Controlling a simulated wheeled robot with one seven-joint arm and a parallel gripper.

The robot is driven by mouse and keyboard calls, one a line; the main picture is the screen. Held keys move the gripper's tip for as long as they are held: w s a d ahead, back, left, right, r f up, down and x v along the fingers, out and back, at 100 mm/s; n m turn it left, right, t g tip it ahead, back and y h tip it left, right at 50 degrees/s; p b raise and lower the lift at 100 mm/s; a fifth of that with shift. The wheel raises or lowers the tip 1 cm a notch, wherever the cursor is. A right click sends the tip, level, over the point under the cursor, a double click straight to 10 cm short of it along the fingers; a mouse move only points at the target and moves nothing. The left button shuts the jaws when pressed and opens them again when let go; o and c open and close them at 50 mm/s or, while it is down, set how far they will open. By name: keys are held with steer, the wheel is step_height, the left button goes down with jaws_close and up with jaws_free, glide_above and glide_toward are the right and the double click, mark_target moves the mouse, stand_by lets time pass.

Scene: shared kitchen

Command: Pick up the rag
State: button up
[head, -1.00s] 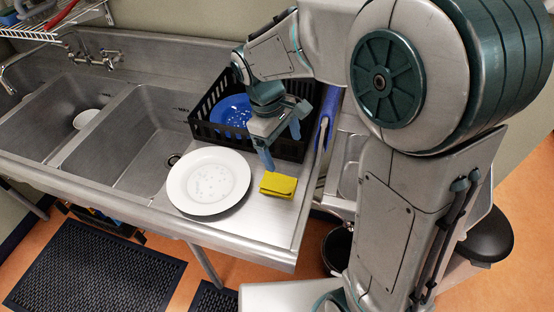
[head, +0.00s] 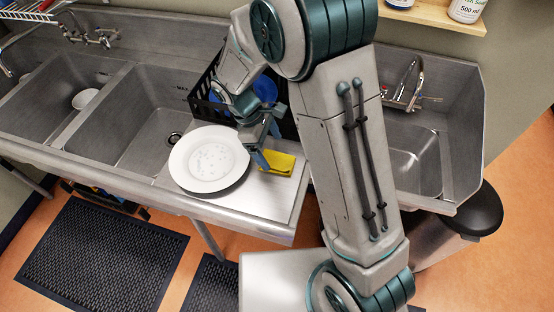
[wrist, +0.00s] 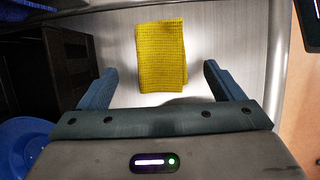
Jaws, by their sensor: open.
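The yellow rag (head: 279,164) lies folded on the steel drainboard, just right of the white plate. In the wrist view the rag (wrist: 161,55) lies flat ahead of my fingers, centred between them, with nothing covering it. My gripper (head: 268,147) is open and empty, above and beside the rag at its left end. In the wrist view its two blue fingers (wrist: 163,88) are spread wider than the rag. I see no contact between fingers and rag.
The white plate (head: 208,159) stands close to the left of the gripper. A black crate (head: 205,97) with blue dishes is behind it. The drainboard's raised front edge (head: 250,230) is nearby. Sink basins (head: 125,115) lie left, a smaller sink (head: 408,150) right.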

mark_target(274, 157)
steer(key=shift+p+x, duration=0.75)
steer(key=shift+x, duration=1.8)
steer(key=shift+a, duration=0.15)
steer(key=c, duration=1.1)
